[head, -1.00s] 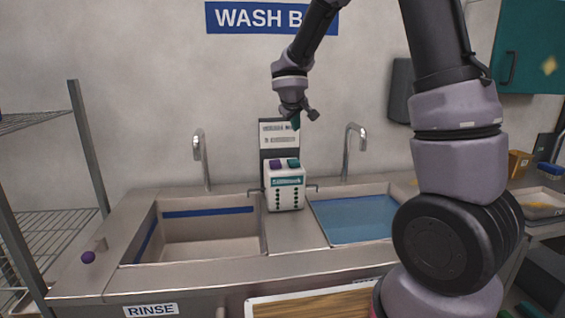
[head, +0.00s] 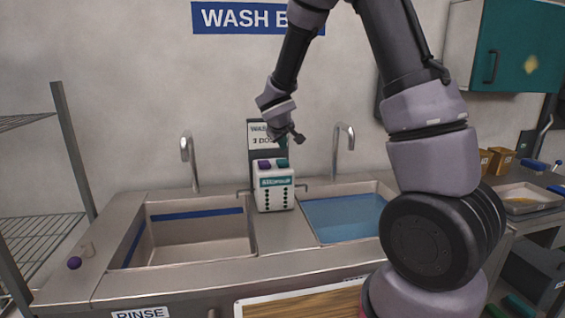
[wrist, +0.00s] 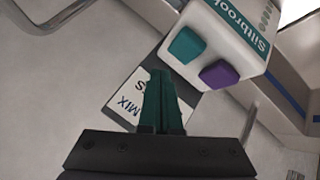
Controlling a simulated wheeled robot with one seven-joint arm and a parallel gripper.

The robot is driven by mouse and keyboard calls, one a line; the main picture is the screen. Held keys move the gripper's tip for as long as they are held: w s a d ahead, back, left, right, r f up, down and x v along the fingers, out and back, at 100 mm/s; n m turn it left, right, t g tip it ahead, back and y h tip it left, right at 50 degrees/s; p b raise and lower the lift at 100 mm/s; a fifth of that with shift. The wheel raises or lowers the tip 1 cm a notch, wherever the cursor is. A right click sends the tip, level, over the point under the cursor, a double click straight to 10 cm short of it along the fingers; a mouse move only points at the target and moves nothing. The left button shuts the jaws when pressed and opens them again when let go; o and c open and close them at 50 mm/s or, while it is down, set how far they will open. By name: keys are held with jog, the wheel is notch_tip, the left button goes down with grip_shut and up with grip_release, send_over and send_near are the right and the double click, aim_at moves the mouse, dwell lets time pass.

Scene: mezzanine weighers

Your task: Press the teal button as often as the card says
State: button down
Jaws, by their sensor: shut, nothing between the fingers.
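The white dispenser (head: 274,190) stands between the two sinks, with a teal button (head: 282,162) and a purple button (head: 264,165) on top. In the wrist view the teal button (wrist: 186,46) is left of the purple one (wrist: 219,74). The card (head: 260,136) behind the dispenser shows "WASH" and "3 DOS"; my gripper hides the rest. Part of the card also shows in the wrist view (wrist: 122,105), with "MIX" readable. My gripper (head: 284,142) is shut and empty, just above the teal button. Its fingertips (wrist: 159,73) appear apart from the button.
An empty sink (head: 195,240) lies left of the dispenser and a sink of blue water (head: 343,217) right of it. Two taps (head: 187,160) (head: 337,150) rise behind the sinks. A purple ball (head: 74,263) sits on the left counter.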

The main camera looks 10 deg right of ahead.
aim_at(284, 160)
jog(key=shift+f, duration=1.15)
jog(key=shift+f, duration=0.15)
dwell(1.1)
jog(key=shift+f, duration=0.25)
jog(key=shift+f, duration=0.55)
dwell(0.7)
jog(key=shift+r, duration=0.95)
jog(key=shift+r, duration=2.55)
dwell(0.6)
